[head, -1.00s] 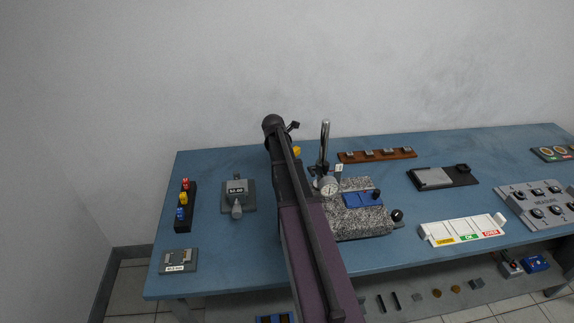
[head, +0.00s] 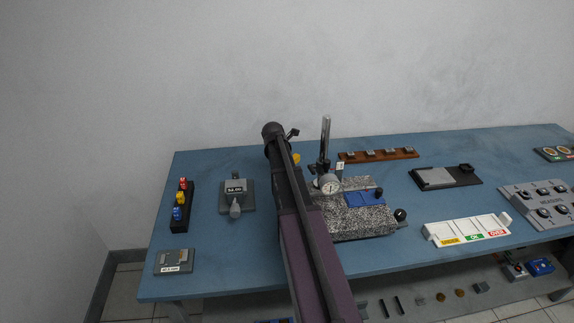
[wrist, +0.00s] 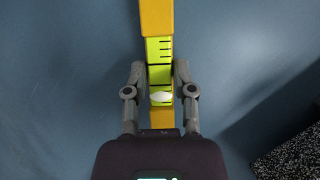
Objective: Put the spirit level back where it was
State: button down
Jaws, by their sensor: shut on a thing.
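The spirit level is a yellow bar with a bright green vial section (wrist: 159,50), seen upright in the middle of the wrist view. My gripper (wrist: 160,75) is shut on it, one finger on each side of the green section. The level's far end runs out of the top of the wrist view. In the head view my arm hides most of the gripper, and a small yellow patch (head: 297,159) shows beside it, probably the level. Blue tabletop lies beneath it; I cannot tell whether the level touches the table.
A speckled granite plate (head: 360,221) with a dial gauge (head: 328,185) on a post and a blue block (head: 364,199) stands right of my arm. A wooden rack (head: 378,155) is behind. A grey device (head: 236,192) and a black rack (head: 182,207) stand left, with bare table between.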

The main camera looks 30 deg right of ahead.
jog(key=shift+f, duration=0.2)
jog(key=shift+c, duration=2.2)
grip_release()
jog(key=shift+r, duration=0.1)
jog(key=shift+r, duration=0.15)
jog(key=p+v, duration=1.1)
jog(key=v, duration=0.1)
jog(key=shift+s, duration=0.1)
jog(key=s+a+m+y, duration=0.1)
jog(key=s+a+m, duration=0.5)
jog(key=a, duration=0.4)
jog(key=s+a+f+m+g+y, duration=0.1)
jog(key=s+a+m+y, duration=0.1)
jog(key=s+a+m, duration=0.4)
jog(key=s+a+m+y, duration=0.1)
jog(key=s+a+m, duration=0.5)
jog(key=a, duration=0.8)
jog(key=m, duration=0.3)
jog(key=shift+a+f+m, duration=0.2)
jog(key=shift+a+m, duration=0.1)
jog(key=shift+m, duration=0.1)
